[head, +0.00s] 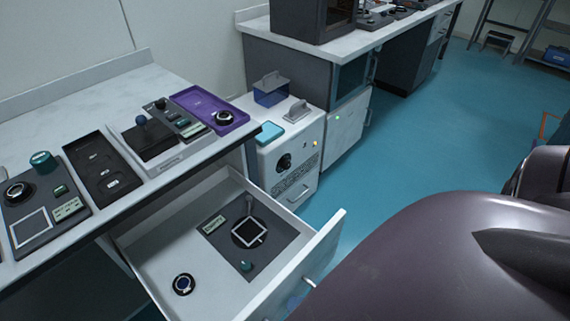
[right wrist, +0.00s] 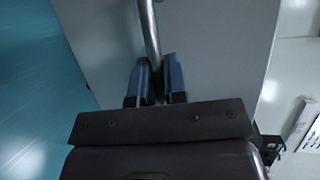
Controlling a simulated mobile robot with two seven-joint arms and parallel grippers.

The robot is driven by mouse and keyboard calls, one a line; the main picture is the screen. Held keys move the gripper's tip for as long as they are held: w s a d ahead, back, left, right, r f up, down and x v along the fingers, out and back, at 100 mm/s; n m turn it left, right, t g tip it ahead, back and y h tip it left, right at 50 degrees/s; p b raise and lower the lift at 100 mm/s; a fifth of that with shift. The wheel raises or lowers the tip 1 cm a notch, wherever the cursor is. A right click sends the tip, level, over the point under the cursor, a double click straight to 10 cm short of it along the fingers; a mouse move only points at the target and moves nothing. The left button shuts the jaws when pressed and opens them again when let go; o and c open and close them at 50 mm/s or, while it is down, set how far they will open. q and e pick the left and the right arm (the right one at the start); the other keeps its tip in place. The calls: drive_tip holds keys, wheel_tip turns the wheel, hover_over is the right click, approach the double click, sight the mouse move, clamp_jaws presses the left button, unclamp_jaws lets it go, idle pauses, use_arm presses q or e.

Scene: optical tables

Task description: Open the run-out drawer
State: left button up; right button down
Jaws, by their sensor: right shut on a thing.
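The white drawer (head: 188,245) under the near table stands pulled far out in the head view, with its inside showing. Its front panel (head: 325,240) faces right, and a metal bar handle (head: 308,282) sits on its outer face. In the right wrist view my right gripper (right wrist: 157,78) has its blue fingers shut around the bar handle (right wrist: 150,30), against the grey front panel (right wrist: 215,50). In the head view my own arm covers most of the lower right, and the gripper is mostly hidden. My left gripper is not in view.
Trays and devices, including a purple tray (head: 190,97), stand on the tabletop above. A white cabinet (head: 275,165) stands behind the drawer. Blue floor (head: 440,130) is clear beyond.

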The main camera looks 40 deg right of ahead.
drive_tip(key=shift+s, duration=0.5)
drive_tip(key=c, duration=1.2)
unclamp_jaws()
drive_tip(key=v, duration=1.1)
drive_tip(key=shift+p, duration=0.3)
drive_tip(key=shift+w, duration=0.1)
